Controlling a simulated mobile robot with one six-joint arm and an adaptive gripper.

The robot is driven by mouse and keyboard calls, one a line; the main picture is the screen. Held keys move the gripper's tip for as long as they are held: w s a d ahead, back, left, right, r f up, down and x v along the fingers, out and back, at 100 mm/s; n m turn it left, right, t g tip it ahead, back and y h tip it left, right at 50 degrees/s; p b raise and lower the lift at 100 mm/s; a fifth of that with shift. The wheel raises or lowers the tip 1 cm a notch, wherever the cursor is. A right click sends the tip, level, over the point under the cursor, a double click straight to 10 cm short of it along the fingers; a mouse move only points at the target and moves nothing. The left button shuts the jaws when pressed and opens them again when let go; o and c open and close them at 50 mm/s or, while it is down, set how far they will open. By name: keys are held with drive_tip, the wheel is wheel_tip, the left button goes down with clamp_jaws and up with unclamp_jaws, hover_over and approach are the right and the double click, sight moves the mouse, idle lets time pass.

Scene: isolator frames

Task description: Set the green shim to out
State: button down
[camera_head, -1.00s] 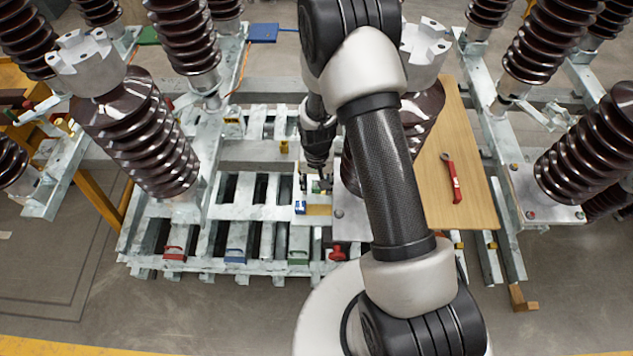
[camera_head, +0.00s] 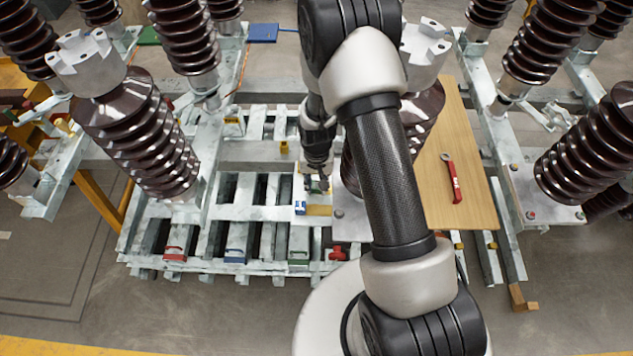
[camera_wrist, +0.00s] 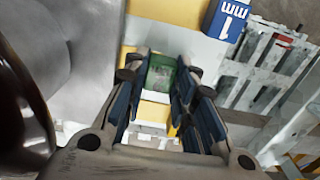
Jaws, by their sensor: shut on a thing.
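The green shim (camera_wrist: 159,76) shows in the wrist view as a green block with a paler patch on its face. It lies between the fingers of my gripper (camera_wrist: 160,90), which are shut on it. In the head view my gripper (camera_head: 317,186) points down at a small pale tray, and the shim is mostly hidden by the fingers. A second green piece (camera_head: 298,256) sits at the front edge of the slatted frame.
A blue block marked 1 mm (camera_wrist: 230,18) is close beside my gripper. Red (camera_head: 174,253) and blue (camera_head: 236,255) pieces sit along the frame's front. Ribbed brown insulators (camera_head: 135,130) stand around. A red-handled wrench (camera_head: 453,182) lies on a wooden board (camera_head: 478,190).

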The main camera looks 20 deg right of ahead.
sight(300, 189)
drive_tip(key=a, duration=0.1)
drive_tip(key=w+a, duration=0.1)
drive_tip(key=a, duration=0.2)
drive_tip(key=shift+w+a+b, duration=0.25)
drive_tip(key=shift+w+b, duration=0.05)
drive_tip(key=shift+b, duration=0.05)
drive_tip(key=shift+d, duration=0.1)
drive_tip(key=c, duration=1.4)
unclamp_jaws()
drive_tip(key=shift+a, duration=0.25)
drive_tip(key=shift+o, duration=0.4)
drive_tip(key=shift+d, duration=0.1)
wheel_tip(300, 189, up, 12)
